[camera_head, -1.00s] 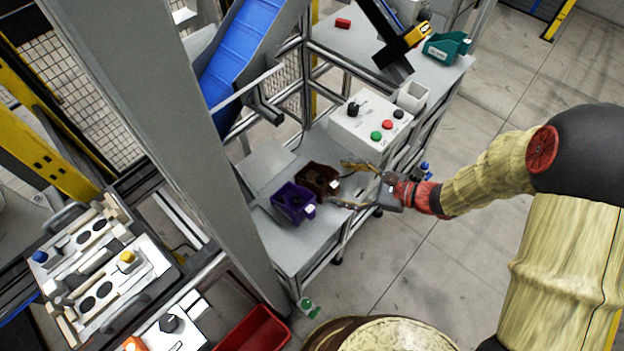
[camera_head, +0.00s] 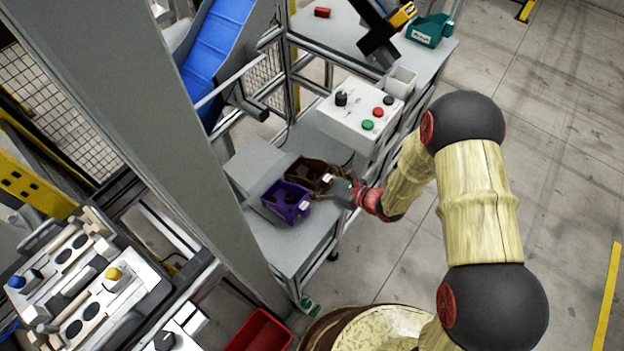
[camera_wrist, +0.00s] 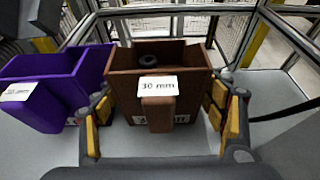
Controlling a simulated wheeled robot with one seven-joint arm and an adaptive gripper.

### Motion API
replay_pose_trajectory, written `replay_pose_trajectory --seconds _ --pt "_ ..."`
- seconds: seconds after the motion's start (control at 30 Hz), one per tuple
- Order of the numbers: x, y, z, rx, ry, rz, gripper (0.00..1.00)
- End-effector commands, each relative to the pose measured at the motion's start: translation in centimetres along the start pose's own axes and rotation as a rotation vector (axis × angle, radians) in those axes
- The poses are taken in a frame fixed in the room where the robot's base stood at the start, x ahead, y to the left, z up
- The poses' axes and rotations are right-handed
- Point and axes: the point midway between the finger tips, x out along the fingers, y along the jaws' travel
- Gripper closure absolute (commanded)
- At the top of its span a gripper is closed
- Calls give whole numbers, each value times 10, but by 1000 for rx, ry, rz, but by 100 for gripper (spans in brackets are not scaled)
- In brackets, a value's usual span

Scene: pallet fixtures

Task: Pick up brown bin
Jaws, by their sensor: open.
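The brown bin (camera_head: 308,172) stands on the grey workbench beside the purple bin (camera_head: 287,200). In the wrist view the brown bin (camera_wrist: 158,82) faces me, with a "30 mm" label and a dark round part inside. My gripper (camera_wrist: 165,118) is open, with one yellow-padded finger at each side of the brown bin. The left finger is in the gap between the brown bin and the purple bin (camera_wrist: 55,85). I cannot tell whether either finger touches the bin. In the head view my gripper (camera_head: 330,186) is at the bin's front right and partly hidden.
A control box (camera_head: 360,118) with red, green and black buttons stands behind the bins. A blue conveyor chute (camera_head: 222,45) and metal frame posts rise at the back. A large grey column (camera_head: 165,130) stands at left. A red bin (camera_head: 262,332) is at the bottom.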

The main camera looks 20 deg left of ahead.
Motion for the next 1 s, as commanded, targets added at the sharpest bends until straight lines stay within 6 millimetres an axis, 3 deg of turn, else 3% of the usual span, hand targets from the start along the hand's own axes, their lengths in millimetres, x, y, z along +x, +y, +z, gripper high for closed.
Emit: replay_pose_trajectory --seconds 0.1,0.37,0.83,1.0 --pt "10 0 0 -2 0 1 29" --pt "11 0 1 -1 0 -1 29" --pt "10 0 1 -1 0 0 56" --pt "11 0 1 -1 -1 0 58"
